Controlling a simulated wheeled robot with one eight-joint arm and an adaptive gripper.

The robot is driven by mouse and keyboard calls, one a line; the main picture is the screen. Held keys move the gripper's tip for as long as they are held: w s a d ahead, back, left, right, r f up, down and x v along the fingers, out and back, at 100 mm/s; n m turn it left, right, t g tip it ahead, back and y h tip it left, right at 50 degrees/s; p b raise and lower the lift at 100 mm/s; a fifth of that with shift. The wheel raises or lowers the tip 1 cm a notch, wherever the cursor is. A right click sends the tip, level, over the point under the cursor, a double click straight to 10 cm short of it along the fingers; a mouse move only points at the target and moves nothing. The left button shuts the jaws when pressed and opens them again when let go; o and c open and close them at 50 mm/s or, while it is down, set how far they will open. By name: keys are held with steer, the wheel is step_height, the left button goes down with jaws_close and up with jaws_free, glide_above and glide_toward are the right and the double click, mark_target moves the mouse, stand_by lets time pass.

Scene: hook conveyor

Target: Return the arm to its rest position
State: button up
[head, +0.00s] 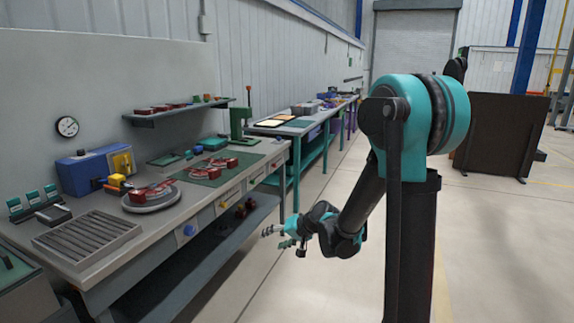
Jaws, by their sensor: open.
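My arm reaches down and to the left from the teal shoulder joint at the right of the head view. My gripper (274,236) is open and empty. It hangs over the open floor just right of the workbench (158,236), lower than the bench top in the picture. It appears apart from the bench, with nothing between its fingers.
On the bench are a round grey plate (150,204) with red parts, a green mat (228,170), a blue-and-yellow machine (92,168) and a slatted tray (86,240). A lower shelf (205,240) juts toward the aisle. The floor (330,285) is clear. A dark panel (497,135) stands behind right.

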steer(key=s+d+f+h, duration=0.2)
steer(key=s+d+h, duration=0.2)
steer(key=s+d, duration=0.7)
steer(key=s+d+f+g+h, duration=0.1)
steer(key=s+d+h, duration=0.3)
steer(key=s+d, duration=0.8)
steer(key=shift+d+f, duration=0.2)
steer(key=shift+f, duration=0.55)
stand_by(0.6)
